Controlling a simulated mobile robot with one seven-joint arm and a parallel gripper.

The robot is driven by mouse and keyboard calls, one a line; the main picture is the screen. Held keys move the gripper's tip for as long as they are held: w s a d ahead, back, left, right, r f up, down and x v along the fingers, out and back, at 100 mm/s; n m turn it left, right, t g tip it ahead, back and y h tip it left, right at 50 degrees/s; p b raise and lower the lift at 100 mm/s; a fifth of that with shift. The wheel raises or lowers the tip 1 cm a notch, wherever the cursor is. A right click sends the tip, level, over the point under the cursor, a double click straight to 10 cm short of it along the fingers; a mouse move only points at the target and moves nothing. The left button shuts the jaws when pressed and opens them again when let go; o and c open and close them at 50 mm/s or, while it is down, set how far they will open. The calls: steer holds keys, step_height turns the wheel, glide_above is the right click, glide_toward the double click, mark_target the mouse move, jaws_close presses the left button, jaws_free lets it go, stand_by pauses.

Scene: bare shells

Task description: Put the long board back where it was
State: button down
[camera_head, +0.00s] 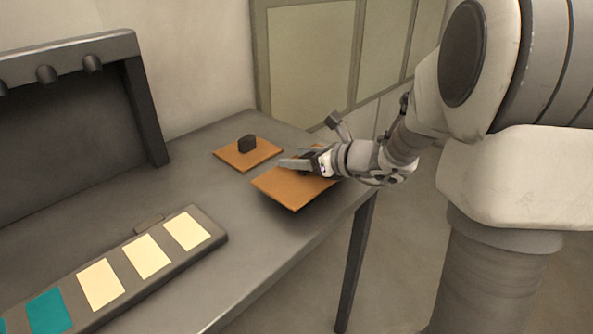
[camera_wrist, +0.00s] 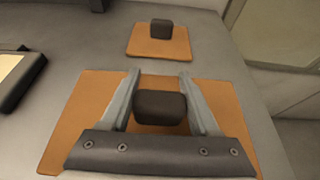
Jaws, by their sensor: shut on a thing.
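The long board (camera_head: 287,192) is a flat orange-brown board with a dark block-like knob on top. It is over the table near the right edge, with a dark shadow under its near side, and it looks slightly raised. My gripper (camera_head: 300,165) is shut on this board's dark knob (camera_wrist: 160,107); in the wrist view one finger stands on each side of it. The board spreads out on both sides of the fingers in the wrist view (camera_wrist: 78,112). Its near part is hidden by the gripper body.
A smaller orange board (camera_head: 230,154) with a dark knob (camera_head: 246,144) lies just behind the held one. A dark tray (camera_head: 217,236) with cream and teal panels lies at front left. A dark frame (camera_head: 150,110) stands at the back left. Bare grey table (camera_head: 200,185) lies between.

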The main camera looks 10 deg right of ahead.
mark_target(298, 171)
steer(key=shift+f+b, duration=0.5)
steer(key=shift+f, duration=1.1)
steer(key=shift+f, duration=0.1)
steer(key=shift+f, duration=0.15)
steer(key=shift+c, duration=0.6)
jaws_free()
steer(key=shift+r, duration=0.2)
steer(key=shift+s+r, duration=0.1)
steer(key=shift+r, duration=0.1)
steer(key=p+v, duration=0.3)
steer(key=v, duration=0.9)
steer(key=shift+d+f, duration=0.1)
steer(key=shift+f, duration=0.1)
